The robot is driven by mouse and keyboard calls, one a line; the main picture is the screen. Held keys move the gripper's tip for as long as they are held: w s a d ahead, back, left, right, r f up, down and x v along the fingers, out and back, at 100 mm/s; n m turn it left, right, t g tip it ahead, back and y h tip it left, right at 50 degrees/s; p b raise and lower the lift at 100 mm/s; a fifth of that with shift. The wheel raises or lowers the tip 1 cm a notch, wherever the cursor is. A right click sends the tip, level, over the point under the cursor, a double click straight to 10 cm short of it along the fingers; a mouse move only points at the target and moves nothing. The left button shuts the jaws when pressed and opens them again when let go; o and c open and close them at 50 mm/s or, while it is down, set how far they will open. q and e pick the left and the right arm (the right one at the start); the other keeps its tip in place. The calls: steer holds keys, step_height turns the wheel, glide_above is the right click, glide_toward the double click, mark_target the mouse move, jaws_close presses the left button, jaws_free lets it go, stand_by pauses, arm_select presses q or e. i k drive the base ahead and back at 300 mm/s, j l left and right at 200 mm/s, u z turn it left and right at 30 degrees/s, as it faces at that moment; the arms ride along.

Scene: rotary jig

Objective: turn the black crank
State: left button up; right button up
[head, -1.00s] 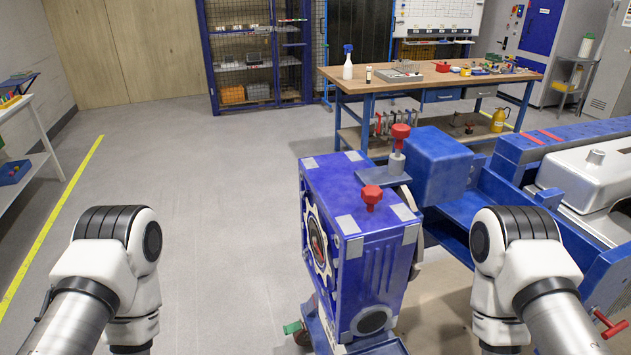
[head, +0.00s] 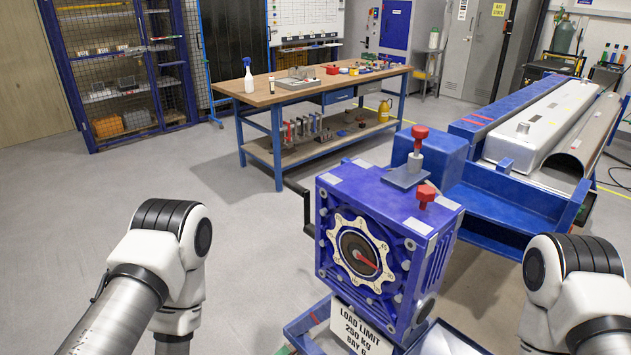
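The black crank (head: 301,203) sticks out from the left side of the blue gearbox (head: 390,190) in the head view. Its arm slants and a black handle points up and left. The gearbox front carries a cream dial (head: 358,254) with a red pointer. My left arm stands at the lower left, apart from the crank, and my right arm stands at the lower right, apart from the gearbox. Both grippers are out of the picture, below the visible arm joints.
Red knobs (head: 426,193) stand on top of the gearbox. A load limit sign (head: 357,330) hangs below it. A blue machine bed (head: 500,180) lies behind on the right. A wooden workbench (head: 262,98) stands behind. The floor left of the gearbox is clear.

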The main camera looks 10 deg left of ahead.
mark_target(309, 227)
steer(key=i+j+z, duration=0.35)
steer(key=j, duration=0.3)
steer(key=i+j+z, duration=0.15)
steer(key=j+z, duration=0.2)
steer(key=j, duration=0.3)
steer(key=i+j+z, duration=0.1)
steer(key=j+z, duration=0.3)
steer(key=j, duration=0.3)
steer(key=j+z, duration=0.35)
steer(key=j, duration=0.4)
